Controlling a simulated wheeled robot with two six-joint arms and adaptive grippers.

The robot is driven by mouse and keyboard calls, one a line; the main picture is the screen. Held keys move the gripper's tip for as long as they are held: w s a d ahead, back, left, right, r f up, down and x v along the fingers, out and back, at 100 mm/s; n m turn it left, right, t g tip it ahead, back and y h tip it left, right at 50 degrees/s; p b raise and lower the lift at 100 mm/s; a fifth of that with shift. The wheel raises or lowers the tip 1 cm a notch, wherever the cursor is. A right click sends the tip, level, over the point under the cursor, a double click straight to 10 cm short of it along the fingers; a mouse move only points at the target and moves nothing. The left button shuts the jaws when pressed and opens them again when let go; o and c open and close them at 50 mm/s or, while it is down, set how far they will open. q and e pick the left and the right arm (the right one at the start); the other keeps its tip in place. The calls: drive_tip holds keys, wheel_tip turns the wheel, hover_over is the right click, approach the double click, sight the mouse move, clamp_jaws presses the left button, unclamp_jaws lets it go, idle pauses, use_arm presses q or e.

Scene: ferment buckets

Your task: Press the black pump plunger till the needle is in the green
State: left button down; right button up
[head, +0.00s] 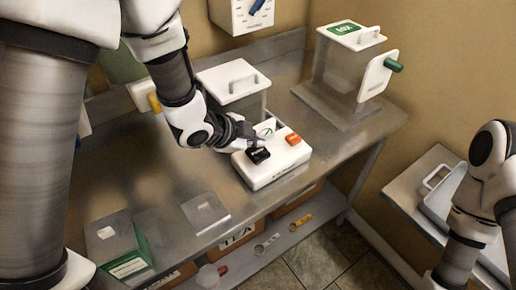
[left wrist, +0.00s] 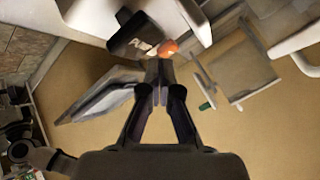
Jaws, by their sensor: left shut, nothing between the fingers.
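A white pump box (head: 277,170) stands on the metal bench. Its black plunger (head: 258,155) is at the left of its top and an orange block (head: 293,139) at the right. A small round outline behind the fingers may be the gauge; its needle and green zone cannot be read. My left gripper (head: 252,137) is shut and empty, just above and behind the plunger; whether it touches cannot be told. In the left wrist view the closed fingertips (left wrist: 158,88) lie below the black plunger (left wrist: 135,35) and the orange block (left wrist: 166,47). My right gripper is out of view.
A clear bin with a white handled lid (head: 233,80) stands close behind the pump box. A larger clear container (head: 345,70) with a green label stands at the back right. A grey tray (head: 440,195) sits at the right.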

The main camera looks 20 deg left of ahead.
sight(256, 153)
use_arm(q)
wheel_tip(256, 153, up, 5)
drive_tip(key=p, duration=0.3)
drive_tip(key=shift+f+p, duration=0.15)
drive_tip(key=shift+p, duration=0.15)
drive_tip(key=shift+f, duration=0.1)
idle(0.5)
